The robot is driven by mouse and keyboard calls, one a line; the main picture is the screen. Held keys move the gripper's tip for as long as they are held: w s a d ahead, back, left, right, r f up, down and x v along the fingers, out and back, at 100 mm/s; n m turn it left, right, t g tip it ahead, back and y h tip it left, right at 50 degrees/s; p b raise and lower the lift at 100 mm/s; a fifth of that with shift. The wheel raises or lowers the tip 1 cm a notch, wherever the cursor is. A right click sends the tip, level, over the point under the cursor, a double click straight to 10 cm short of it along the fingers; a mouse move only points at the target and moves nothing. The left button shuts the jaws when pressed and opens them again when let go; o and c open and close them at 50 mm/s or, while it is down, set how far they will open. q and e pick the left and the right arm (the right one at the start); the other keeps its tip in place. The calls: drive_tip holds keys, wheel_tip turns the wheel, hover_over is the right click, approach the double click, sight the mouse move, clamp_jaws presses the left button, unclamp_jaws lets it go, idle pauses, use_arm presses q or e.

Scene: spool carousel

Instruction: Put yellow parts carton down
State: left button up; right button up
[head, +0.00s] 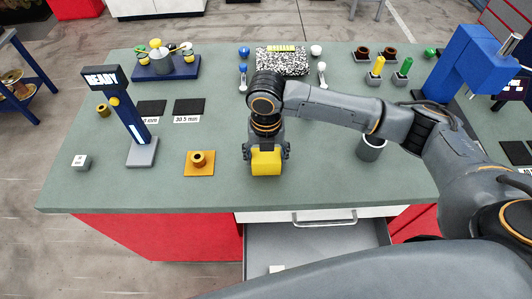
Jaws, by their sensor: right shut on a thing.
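The yellow parts carton (266,163) is a small yellow box near the front middle of the green-grey workbench (320,185). My right gripper (266,152) comes down over it from above, with a finger on each side, and is shut on it. The carton is at or just above the bench top; I cannot tell whether it touches. Its upper part is partly hidden by the gripper. My left gripper is not in the head view.
An orange plate with a spool (198,161) lies left of the carton. A READY sign post (132,125) stands farther left. A grey cup (371,149) stands right, behind my arm. A drawer (315,245) is open below the front edge. Bench is bare around the carton.

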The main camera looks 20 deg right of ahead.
sight(266, 155)
drive_tip(key=shift+f, duration=0.15)
drive_tip(key=o, duration=1.3)
drive_tip(key=shift+o, duration=0.2)
wheel_tip(266, 155, up, 12)
drive_tip(key=b, duration=0.2)
drive_tip(key=shift+r, duration=0.2)
drive_tip(key=shift+a, duration=0.1)
